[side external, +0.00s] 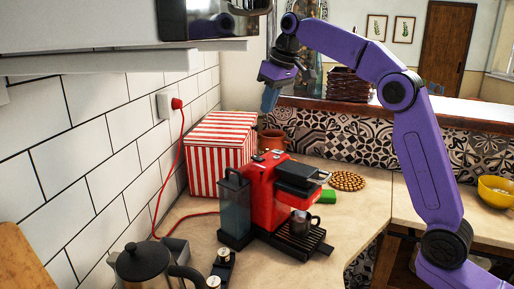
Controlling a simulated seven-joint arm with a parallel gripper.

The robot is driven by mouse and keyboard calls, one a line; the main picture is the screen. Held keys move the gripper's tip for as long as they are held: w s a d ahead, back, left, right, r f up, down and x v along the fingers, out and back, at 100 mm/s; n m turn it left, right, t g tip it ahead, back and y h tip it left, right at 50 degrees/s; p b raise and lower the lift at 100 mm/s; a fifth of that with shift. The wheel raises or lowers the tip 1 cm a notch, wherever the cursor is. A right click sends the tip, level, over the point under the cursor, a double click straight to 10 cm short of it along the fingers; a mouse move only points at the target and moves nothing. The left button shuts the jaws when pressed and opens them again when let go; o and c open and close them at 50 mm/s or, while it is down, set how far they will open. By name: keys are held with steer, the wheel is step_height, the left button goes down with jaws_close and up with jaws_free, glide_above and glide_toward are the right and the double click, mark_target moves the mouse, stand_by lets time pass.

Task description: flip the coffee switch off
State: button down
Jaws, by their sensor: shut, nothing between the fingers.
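The red and black coffee machine (261,196) stands upright on the counter, with a dark water tank at its left side. A dark mug (300,222) sits on its drip tray at the front. Small buttons or a switch show on its top (268,156), too small to tell their position. My gripper (269,101) is shut and empty. It points down in the air above and behind the machine, apart from it.
A red-and-white striped box (218,150) stands behind the machine by the tiled wall. A red cord runs from the wall plug (176,103) to the counter.

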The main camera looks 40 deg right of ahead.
mark_target(254, 156)
steer(key=x, duration=1.4)
steer(key=shift+s+d, duration=0.1)
steer(key=shift+s, duration=0.2)
steer(key=shift+f, duration=0.1)
